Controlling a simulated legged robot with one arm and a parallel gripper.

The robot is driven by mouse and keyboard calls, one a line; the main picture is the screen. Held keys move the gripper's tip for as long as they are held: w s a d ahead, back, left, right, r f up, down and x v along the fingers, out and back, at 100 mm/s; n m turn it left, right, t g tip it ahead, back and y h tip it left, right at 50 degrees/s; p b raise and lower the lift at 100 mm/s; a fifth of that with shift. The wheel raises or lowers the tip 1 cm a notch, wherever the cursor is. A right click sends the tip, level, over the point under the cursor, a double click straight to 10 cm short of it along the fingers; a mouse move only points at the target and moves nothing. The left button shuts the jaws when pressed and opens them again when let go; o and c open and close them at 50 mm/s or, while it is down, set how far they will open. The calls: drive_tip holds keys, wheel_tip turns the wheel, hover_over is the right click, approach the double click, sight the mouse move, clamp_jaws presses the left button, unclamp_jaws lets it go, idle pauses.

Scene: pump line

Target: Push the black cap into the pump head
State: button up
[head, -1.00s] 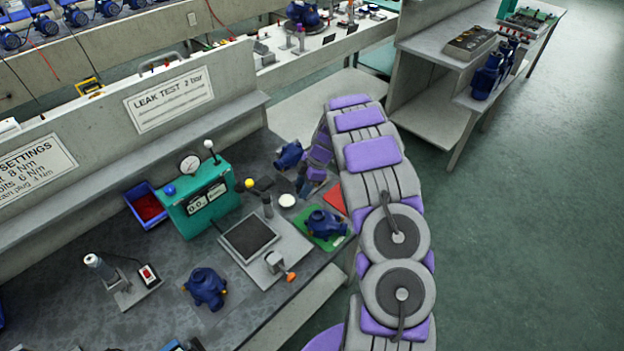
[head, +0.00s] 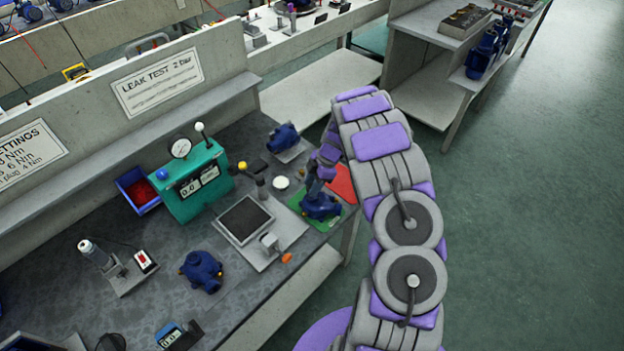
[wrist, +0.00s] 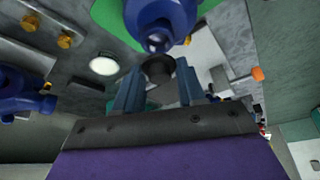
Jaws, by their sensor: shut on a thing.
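The blue pump head (head: 322,208) sits on the green mat (head: 298,203) at the bench's right end. It also shows at the top of the wrist view (wrist: 160,22), with a round port facing my gripper. My gripper (wrist: 158,84) is shut on the black cap (wrist: 158,68), which sits between the fingertips close in front of the port. The cap looks roughly lined up with the port, and I cannot tell whether they touch. In the head view my gripper (head: 316,186) is at the pump head, and the cap is hidden.
Left of the green mat are a white round dish (head: 281,183) and a fixture with a dark plate (head: 244,220). A red mat (head: 342,182) lies to the right. Another blue pump part (head: 284,138) stands behind, and one (head: 201,271) stands front left. A teal tester (head: 190,182) stands further left.

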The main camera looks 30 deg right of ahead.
wheel_tip(320, 180, down, 2)
drive_tip(key=shift+d+f+b, duration=0.1)
drive_tip(key=shift+b, duration=0.25)
drive_tip(key=shift+f, duration=0.1)
drive_tip(key=shift+a, duration=0.2)
drive_tip(key=shift+d, duration=0.2)
drive_tip(key=shift+s+a+b, duration=0.1)
drive_tip(key=shift+b, duration=0.65)
idle(1.1)
drive_tip(key=shift+f, duration=0.3)
idle(1.0)
drive_tip(key=shift+r+b, duration=0.25)
drive_tip(key=shift+b, duration=0.25)
idle(0.4)
drive_tip(key=o, duration=0.7)
drive_tip(key=shift+o, duration=0.5)
